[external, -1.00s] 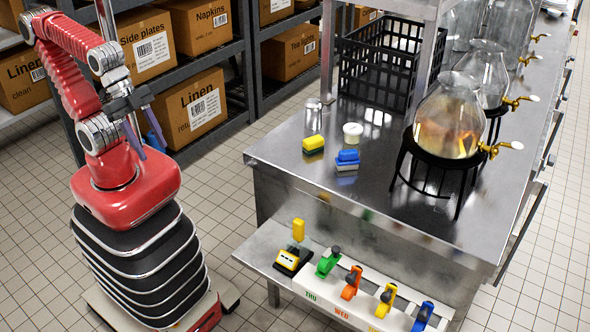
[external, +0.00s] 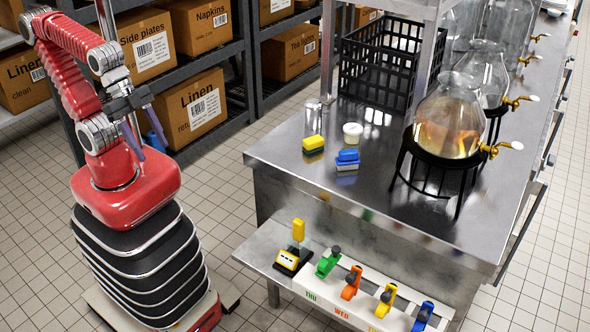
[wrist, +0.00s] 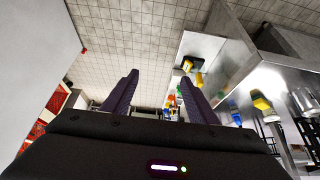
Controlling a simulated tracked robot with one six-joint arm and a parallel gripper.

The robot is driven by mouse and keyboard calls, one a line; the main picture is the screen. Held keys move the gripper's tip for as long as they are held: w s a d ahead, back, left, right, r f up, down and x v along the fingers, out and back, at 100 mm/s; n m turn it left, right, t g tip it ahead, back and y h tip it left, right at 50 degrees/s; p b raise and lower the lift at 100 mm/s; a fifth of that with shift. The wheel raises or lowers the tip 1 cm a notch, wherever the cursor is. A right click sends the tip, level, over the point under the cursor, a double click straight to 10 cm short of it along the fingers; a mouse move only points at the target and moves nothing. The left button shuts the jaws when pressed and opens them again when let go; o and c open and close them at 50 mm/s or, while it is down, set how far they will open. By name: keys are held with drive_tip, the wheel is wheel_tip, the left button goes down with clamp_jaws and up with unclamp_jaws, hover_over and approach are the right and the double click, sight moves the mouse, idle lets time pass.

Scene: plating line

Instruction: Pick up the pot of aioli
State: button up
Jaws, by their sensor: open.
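A small white pot (external: 352,131), which looks like the pot of aioli, stands upright on the steel counter (external: 285,170) in the external view. No label on it can be read. It is behind the blue sponge and right of the yellow one. I cannot make it out surely in the wrist view. My gripper (external: 152,148) is at the left of the external view, folded close above my base, well apart from the counter and the pot. In the wrist view its two purple fingers (wrist: 158,76) are spread with nothing between them.
Glass dispensers (external: 447,122) line the right. A lower shelf (external: 262,258) holds several coloured tools. Boxed shelving stands behind my arm.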

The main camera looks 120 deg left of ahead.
drive_tip(key=o, duration=0.4)
drive_tip(key=shift+w, duration=0.1)
drive_tip(key=w+a+n+t+y, duration=0.3)
drive_tip(key=w+a+n+t, duration=0.15)
drive_tip(key=w+a, duration=1.45)
drive_tip(key=w+a+f+n+y, duration=0.1)
drive_tip(key=a+f+y, duration=0.1)
drive_tip(key=a, duration=0.7)
drive_tip(key=w+a+f+n+y, duration=0.1)
drive_tip(key=a+f+n+y, duration=0.1)
drive_tip(key=a, duration=0.6)
drive_tip(key=a+f+n+g+y, duration=0.1)
drive_tip(key=a+f+n+y, duration=0.1)
drive_tip(key=a, duration=0.7)
drive_tip(key=shift+w+a+f+y, duration=0.2)
drive_tip(key=shift+f+y, duration=0.1)
drive_tip(key=shift+f, duration=0.25)
drive_tip(key=shift+w+a+f+y, duration=0.1)
drive_tip(key=shift+w+f+y, duration=0.15)
drive_tip(key=shift+f, duration=0.3)
